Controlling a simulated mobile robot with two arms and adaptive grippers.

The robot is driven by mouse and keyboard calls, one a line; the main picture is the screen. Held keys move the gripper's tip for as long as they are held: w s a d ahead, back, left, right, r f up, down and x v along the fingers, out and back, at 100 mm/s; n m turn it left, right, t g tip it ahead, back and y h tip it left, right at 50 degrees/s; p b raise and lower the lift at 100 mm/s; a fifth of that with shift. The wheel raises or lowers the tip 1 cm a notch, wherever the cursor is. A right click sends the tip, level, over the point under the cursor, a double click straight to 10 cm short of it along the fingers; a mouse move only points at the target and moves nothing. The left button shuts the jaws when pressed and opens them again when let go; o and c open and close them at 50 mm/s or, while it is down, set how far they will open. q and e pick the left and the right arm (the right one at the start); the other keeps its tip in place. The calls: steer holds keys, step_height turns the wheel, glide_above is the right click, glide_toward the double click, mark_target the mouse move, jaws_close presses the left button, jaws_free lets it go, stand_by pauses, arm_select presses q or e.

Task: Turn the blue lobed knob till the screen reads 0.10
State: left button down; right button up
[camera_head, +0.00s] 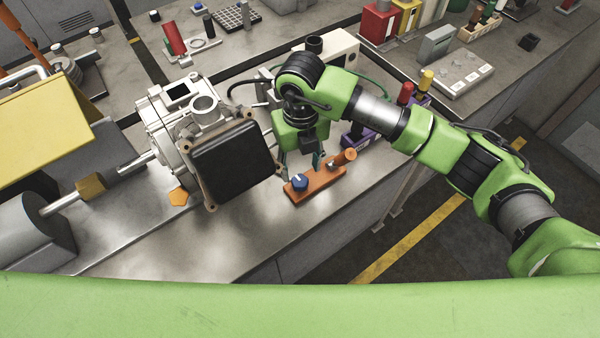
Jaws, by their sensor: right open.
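The blue knob (300,182) sits on the left part of an orange base (325,184) on the metal bench. A white pointer mark shows on its top, but its lobes are too small to make out. My right gripper (301,168) points down just above and behind the knob, with its fingers apart and nothing seen between them. I cannot tell whether a fingertip touches the base. No screen reading can be made out. My left gripper is not in view.
A grey machine housing (160,125) with a black square cover (235,160) stands close left of the base. An orange cylinder (345,157) rises at the base's right end. A purple holder (357,138) stands behind. The bench front is clear.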

mark_target(300, 180)
steer(key=shift+w+a+f+p, duration=0.1)
steer(key=shift+f+p, duration=0.5)
steer(key=shift+f, duration=2.4)
steer(key=c, duration=1.1)
